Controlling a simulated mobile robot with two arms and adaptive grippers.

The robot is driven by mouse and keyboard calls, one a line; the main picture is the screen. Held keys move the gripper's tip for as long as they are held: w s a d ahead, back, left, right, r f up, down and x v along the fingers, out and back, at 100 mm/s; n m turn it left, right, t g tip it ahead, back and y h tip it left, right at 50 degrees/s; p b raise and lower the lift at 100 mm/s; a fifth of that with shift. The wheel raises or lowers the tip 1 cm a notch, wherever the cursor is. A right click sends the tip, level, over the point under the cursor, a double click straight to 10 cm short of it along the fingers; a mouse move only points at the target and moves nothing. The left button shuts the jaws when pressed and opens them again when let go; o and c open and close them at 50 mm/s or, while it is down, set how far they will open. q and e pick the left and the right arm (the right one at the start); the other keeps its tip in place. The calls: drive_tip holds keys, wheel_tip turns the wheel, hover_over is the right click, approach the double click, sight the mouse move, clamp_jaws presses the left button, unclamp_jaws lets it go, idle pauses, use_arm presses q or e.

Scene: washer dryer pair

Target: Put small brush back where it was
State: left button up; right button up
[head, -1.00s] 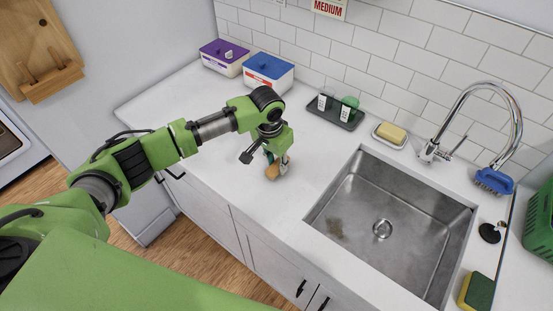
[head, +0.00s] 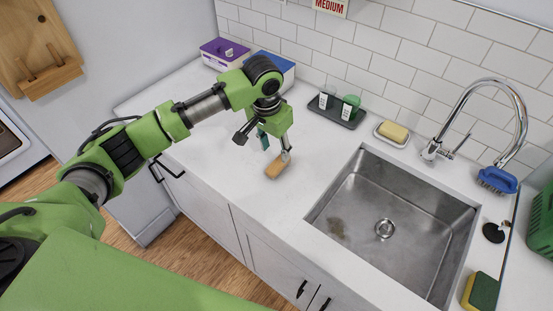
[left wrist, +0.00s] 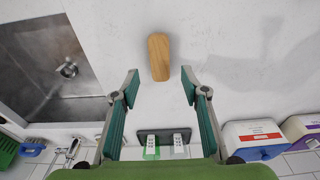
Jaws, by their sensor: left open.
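A small wooden-backed block, which looks like the small brush (head: 276,167), lies on the white counter left of the sink. No bristles show. In the left wrist view the brush (left wrist: 158,57) lies just beyond the fingertips, roughly centred between them. My left gripper (left wrist: 160,84) is open and empty, its two green-padded fingers spread wide. In the head view my left gripper (head: 274,148) hangs above the counter just behind the brush, apart from it. My right gripper is not in view.
A steel sink (head: 395,220) lies to the right, with a faucet and a blue scrub brush (head: 497,180) behind it. A dark tray (head: 337,110) with small bottles and a yellow soap on a dish (head: 392,133) stand along the wall. Purple and blue-lidded boxes stand back left.

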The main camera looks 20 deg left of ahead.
use_arm(q)
drive_tip(key=r, duration=0.5)
drive_tip(key=shift+s+a+r+b, duration=0.1)
drive_tip(key=shift+s+b, duration=0.25)
drive_tip(key=shift+s, duration=0.05)
